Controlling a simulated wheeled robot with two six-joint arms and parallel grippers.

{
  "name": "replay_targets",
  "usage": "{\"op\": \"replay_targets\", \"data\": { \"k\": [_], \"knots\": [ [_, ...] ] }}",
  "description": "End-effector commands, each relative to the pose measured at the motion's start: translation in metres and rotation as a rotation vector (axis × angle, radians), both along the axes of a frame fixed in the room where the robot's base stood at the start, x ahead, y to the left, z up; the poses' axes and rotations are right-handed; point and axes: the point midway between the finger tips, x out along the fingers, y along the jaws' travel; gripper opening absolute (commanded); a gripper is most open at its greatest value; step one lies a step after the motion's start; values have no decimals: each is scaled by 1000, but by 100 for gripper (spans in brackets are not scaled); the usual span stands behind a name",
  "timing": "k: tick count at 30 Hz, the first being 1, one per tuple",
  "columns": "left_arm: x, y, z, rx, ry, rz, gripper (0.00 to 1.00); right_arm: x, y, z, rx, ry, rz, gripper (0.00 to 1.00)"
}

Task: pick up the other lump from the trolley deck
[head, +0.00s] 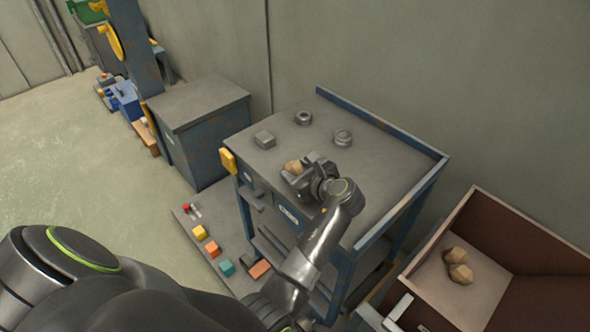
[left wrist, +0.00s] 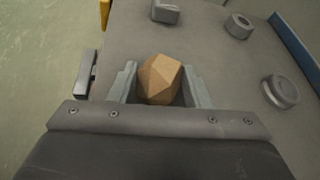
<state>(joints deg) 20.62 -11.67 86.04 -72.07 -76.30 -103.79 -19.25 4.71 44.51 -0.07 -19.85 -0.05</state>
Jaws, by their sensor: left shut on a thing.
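A tan faceted lump (head: 293,166) is at the left edge of the trolley deck (head: 375,185), between the fingers of my left gripper (head: 297,170). In the left wrist view the lump (left wrist: 160,79) sits between the two grey fingers (left wrist: 157,88), which are shut on it. Whether it touches the deck I cannot tell. Two more tan lumps (head: 458,265) lie together in the open brown bin at the lower right. My right gripper is not in view.
A grey block (head: 264,139), a ring-shaped nut (head: 303,118) and a round grey part (head: 342,138) stand on the far part of the deck. A blue raised rim (head: 385,125) runs along its back. A grey cabinet (head: 200,105) stands to the left. Coloured blocks (head: 212,249) lie on a low board.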

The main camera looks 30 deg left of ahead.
Motion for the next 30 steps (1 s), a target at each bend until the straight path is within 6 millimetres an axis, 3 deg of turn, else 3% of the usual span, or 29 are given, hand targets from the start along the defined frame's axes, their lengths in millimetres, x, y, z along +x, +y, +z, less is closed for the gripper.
{"op": "replay_targets", "data": {
  "k": [3, 11, 24, 30],
  "knots": [
    [0, 0, 0, 0, 0, 0, 18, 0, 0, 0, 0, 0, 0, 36],
    [0, 0, 5, 0, -1, 1, 18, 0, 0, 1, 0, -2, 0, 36],
    [1, 0, 84, 1, -4, 1, 18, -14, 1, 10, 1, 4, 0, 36],
    [0, 0, 99, 1, -1, 2, 18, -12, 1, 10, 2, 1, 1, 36]
  ]
}}
